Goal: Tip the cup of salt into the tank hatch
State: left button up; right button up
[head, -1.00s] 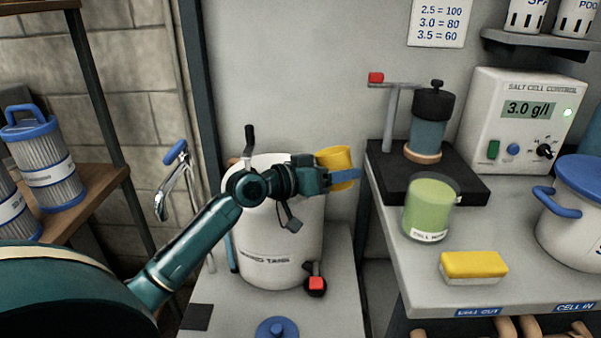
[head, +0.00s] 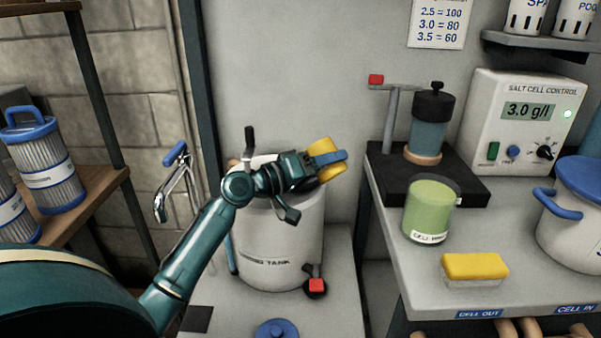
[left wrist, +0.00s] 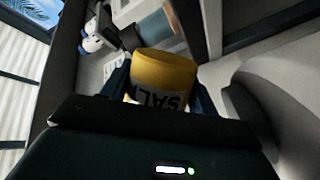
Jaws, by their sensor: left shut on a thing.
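A yellow cup (head: 323,150) is in my left gripper (head: 327,158), whose blue fingers are shut on it. In the left wrist view the cup (left wrist: 160,70) shows a white label reading SALT, upside down in the picture. In the head view the cup is tilted and held above the right part of the top of the white tank (head: 285,235). The tank's hatch opening is mostly hidden by my gripper and wrist; a dark edge shows below the cup. I cannot see whether salt is leaving the cup. My right gripper is not in view.
A black handle (head: 249,140) stands up at the tank's back left. A red-knobbed valve (head: 316,283) is at its foot. A blue lid (head: 277,329) lies in front. The right bench holds a green jar (head: 431,208), a yellow sponge (head: 474,266) and a control box (head: 523,120).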

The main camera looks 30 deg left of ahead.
aim_at(315, 145)
pick_arm(q)
jog(key=shift+r+n+t+p, duration=0.4)
jog(key=shift+r+n+p, duration=0.55)
jog(key=shift+n+p, duration=0.6)
jog(key=shift+a+r+n+p, duration=0.1)
jog(key=shift+n+p, duration=0.25)
jog(key=shift+n, duration=0.2)
jog(key=shift+r+t, duration=0.1)
jog(key=shift+t, duration=0.2)
jog(key=shift+w+a+f+n+b, duration=0.1)
jog(key=shift+a+f+n+b, duration=0.1)
jog(key=shift+a+n+b, duration=0.3)
jog(key=shift+w+a+f+n+b, duration=0.1)
jog(key=shift+a+f+n, duration=0.15)
jog(key=shift+n, duration=0.45)
jog(key=shift+w+a+r+n+t+y+p, duration=0.1)
jog(key=shift+a+r+n+t+y+p, duration=0.2)
jog(key=shift+n, duration=0.65)
jog(key=shift+a+r+n+t+y+p, duration=0.15)
jog(key=shift+r+n+t+p, duration=0.25)
jog(key=shift+n, duration=0.6)
jog(key=shift+w+a+r+n+t+y+p, duration=0.15)
jog(key=shift+a+r+n+t+p, duration=0.2)
jog(key=shift+n, duration=0.6)
dwell(1.5)
